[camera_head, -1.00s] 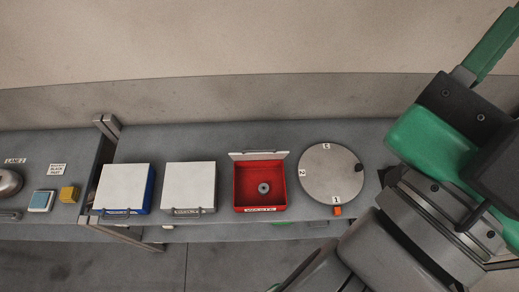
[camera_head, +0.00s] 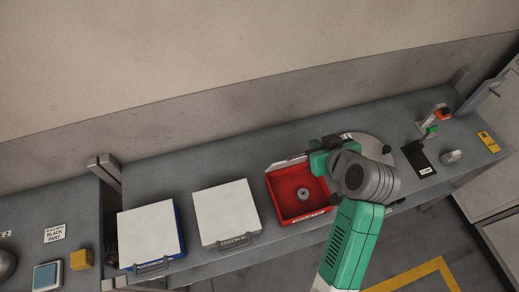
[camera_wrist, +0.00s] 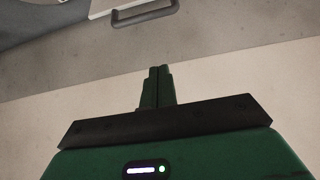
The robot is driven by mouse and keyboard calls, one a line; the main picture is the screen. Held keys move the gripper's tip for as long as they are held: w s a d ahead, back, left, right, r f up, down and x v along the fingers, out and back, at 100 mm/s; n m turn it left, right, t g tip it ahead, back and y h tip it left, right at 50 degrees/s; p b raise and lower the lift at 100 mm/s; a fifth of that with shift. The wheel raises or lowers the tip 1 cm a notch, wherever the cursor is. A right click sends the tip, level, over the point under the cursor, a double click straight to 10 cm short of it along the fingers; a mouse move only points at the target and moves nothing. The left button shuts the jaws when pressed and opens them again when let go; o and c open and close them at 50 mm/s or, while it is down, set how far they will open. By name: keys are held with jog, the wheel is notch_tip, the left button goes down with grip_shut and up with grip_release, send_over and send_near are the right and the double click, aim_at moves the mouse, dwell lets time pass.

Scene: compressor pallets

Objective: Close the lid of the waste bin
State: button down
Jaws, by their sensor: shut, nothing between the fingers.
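The red waste bin (camera_head: 284,205) stands on the bench in the head view, its lid (camera_head: 284,163) swung up at the back edge. A small grey ring-shaped part (camera_head: 303,194) lies inside. My gripper (camera_head: 320,162) is over the bin's back right corner, beside the raised lid; its fingertips are not clear there. In the wrist view my gripper's green fingers (camera_wrist: 158,70) are together and empty. Ahead of them, at the top edge, is a grey handle (camera_wrist: 145,15) on a white panel, apparently the lid. I cannot tell whether the fingers touch anything.
Two closed white-lidded bins (camera_head: 226,212) and (camera_head: 150,236) stand to the left. A round turntable (camera_head: 373,146) is partly hidden behind my arm. A black stand (camera_head: 420,160) and small parts are at the right. The wall runs behind the bench.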

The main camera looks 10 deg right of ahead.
jog(key=shift+w+f+p, duration=0.35)
jog(key=shift+w+f, duration=0.35)
jog(key=shift+f, duration=0.65)
jog(key=shift+w+f+p, duration=0.35)
jog(key=shift+w+f, duration=0.4)
jog(key=shift+f, duration=0.6)
jog(key=shift+w+f+p, duration=0.35)
jog(key=shift+w+f, duration=0.35)
jog(key=shift+f, duration=0.65)
